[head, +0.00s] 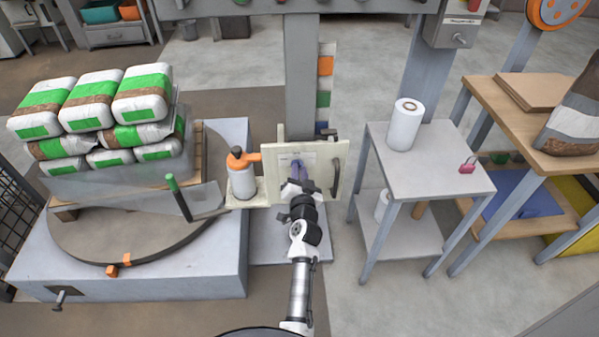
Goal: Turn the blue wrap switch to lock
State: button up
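A cream panel (270,160) stands on the grey post in the middle of the head view. A blue-purple part (299,167), which looks like the wrap switch, shows on the panel face just above my gripper. My gripper (298,186) is at the end of my arm, close in front of this part. The fingers are small and overlap it, so I cannot tell whether they touch it or are open or shut. The switch's exact setting is also too small to read.
A black handle (336,178) is at the panel's right edge. A turntable (140,240) with stacked bags (95,95) is further left. A grey side table (440,170) with a white roll (405,125) stands right.

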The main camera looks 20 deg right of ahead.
grip_shut()
jog(key=shift+m, duration=0.3)
jog(key=shift+d+m, duration=0.1)
jog(key=shift+m, duration=2.4)
jog(key=shift+o, duration=2.1)
grip_release()
jog(key=shift+f, duration=0.1)
jog(key=shift+s, duration=0.1)
